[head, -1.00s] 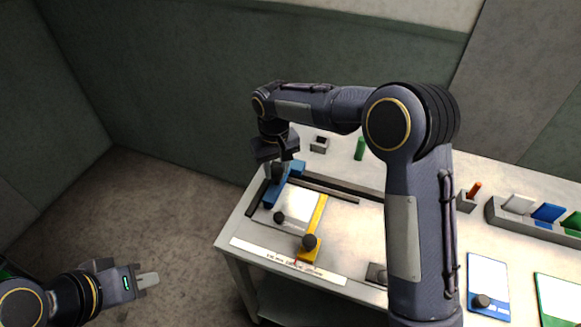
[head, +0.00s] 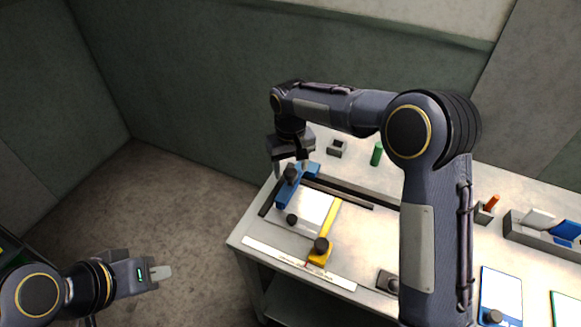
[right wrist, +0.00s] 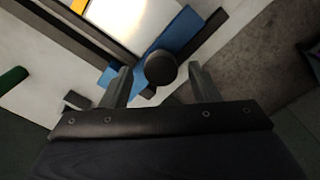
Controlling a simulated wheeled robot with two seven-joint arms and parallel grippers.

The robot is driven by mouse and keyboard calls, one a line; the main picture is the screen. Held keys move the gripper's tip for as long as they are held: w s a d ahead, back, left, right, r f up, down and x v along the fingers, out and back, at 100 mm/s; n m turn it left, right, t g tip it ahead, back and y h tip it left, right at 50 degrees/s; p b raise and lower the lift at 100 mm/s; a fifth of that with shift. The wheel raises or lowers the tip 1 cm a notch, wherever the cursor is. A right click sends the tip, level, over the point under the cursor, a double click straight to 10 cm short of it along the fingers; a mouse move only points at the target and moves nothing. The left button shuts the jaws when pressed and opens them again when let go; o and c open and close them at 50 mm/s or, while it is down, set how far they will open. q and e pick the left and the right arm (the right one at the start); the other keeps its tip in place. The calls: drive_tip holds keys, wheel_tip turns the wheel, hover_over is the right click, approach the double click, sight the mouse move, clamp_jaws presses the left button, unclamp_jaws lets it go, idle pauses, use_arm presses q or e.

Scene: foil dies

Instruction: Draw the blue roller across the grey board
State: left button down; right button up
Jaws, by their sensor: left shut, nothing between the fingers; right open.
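The blue roller (head: 285,196) is a blue T-shaped piece with a round black knob. It lies along the left side of the grey board (head: 285,228), beside a white sheet (head: 316,205). My right gripper (head: 291,168) is open above the roller's knob. In the right wrist view the knob (right wrist: 160,68) shows between the fingertips (right wrist: 158,74), with blue parts (right wrist: 185,35) behind it. A gap shows at either side of the knob. My left gripper (head: 160,273) is shut and empty, off the table at lower left.
A yellow bar (head: 331,222) with a black knob lies at the sheet's right side. A dark rail (head: 345,196) runs behind it. A white strip (head: 290,262) lies along the front edge. A green cylinder (head: 377,154) and grey holder (head: 337,148) stand at the back.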

wheel_tip(320, 180, up, 7)
drive_tip(key=shift+r+b, duration=0.1)
drive_tip(key=shift+b, duration=0.2)
idle(0.4)
drive_tip(key=s+d+r+m+t+y, duration=0.1)
drive_tip(key=s+d+r, duration=0.2)
drive_tip(key=s+d, duration=0.4)
drive_tip(key=s+d+r+m+t+y, duration=0.1)
drive_tip(key=s+d+r+y, duration=0.1)
drive_tip(key=s+d+r, duration=0.35)
drive_tip(key=s+d+f+m+t, duration=0.1)
drive_tip(key=s+d+f, duration=0.1)
drive_tip(key=s, duration=0.7)
drive_tip(key=s+d+f+m+t, duration=0.2)
drive_tip(key=s+f, duration=0.3)
drive_tip(key=s, duration=0.4)
drive_tip(key=shift+f+t+y, duration=0.3)
drive_tip(key=shift+y, duration=0.1)
drive_tip(key=shift+d, duration=0.1)
